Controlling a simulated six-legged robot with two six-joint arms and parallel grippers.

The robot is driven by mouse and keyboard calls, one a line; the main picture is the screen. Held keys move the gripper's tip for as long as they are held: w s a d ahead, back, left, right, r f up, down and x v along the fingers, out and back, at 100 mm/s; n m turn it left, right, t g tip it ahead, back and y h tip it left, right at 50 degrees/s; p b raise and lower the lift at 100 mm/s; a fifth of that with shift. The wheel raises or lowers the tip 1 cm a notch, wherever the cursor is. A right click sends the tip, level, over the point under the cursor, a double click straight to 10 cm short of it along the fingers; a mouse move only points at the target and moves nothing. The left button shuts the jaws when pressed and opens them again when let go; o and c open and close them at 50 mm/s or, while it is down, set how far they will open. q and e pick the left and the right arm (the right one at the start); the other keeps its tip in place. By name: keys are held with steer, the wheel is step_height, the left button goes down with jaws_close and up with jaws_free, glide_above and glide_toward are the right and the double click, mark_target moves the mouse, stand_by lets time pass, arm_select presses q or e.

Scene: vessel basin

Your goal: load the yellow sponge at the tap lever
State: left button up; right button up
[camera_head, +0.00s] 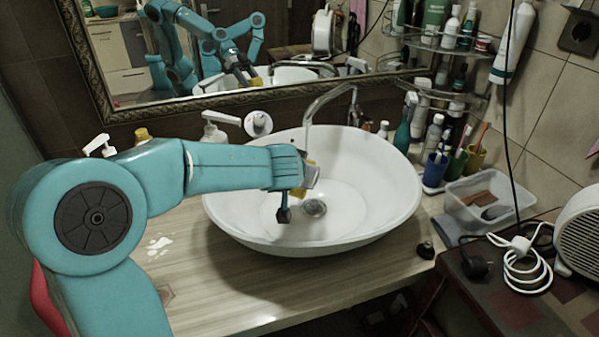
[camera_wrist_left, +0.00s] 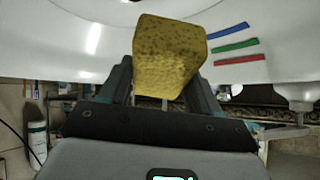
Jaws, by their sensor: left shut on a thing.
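The yellow sponge (camera_wrist_left: 168,55) is gripped between the two dark fingers of my left gripper (camera_wrist_left: 162,88) in the left wrist view. In the head view my left gripper (camera_head: 291,203) hangs over the left part of the white basin (camera_head: 385,195), and only a small yellow bit of the sponge (camera_head: 299,192) shows beside it. The chrome tap (camera_head: 318,101) rises behind the basin, with its spout curving over it. The sponge is apart from the tap, and its lever is too small to make out clearly. My right gripper is not seen.
A white dispenser (camera_head: 213,133) stands behind my arm. Bottles (camera_head: 403,130) and coloured cups (camera_head: 435,170) crowd the basin's right side, near a clear plastic box (camera_head: 487,200). A framed mirror (camera_head: 130,75) hangs behind. The wooden counter (camera_head: 225,285) is clear in front.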

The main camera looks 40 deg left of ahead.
arm_select(q)
steer(key=w+a+f+p, duration=0.2)
steer(key=w+a+p, duration=0.1)
steer(key=w+a, duration=0.3)
steer(key=shift+w+a+p, duration=0.15)
steer(key=shift+w+p, duration=0.15)
steer(key=shift+w, duration=0.55)
steer(key=s+d+b, duration=0.1)
steer(key=s+b, duration=0.1)
steer(key=s+d+b, duration=0.1)
steer(key=d+b, duration=0.1)
steer(key=shift+s+f+b, duration=0.2)
steer(key=shift+s+b, duration=0.15)
steer(key=shift+b, duration=0.05)
steer(key=shift+s+d+r+b, duration=0.1)
steer(key=shift+s+d+b, duration=0.85)
steer(key=shift+s+b, duration=0.1)
steer(key=shift+s+d+r, duration=0.1)
steer(key=shift+s, duration=0.1)
stand_by(0.3)
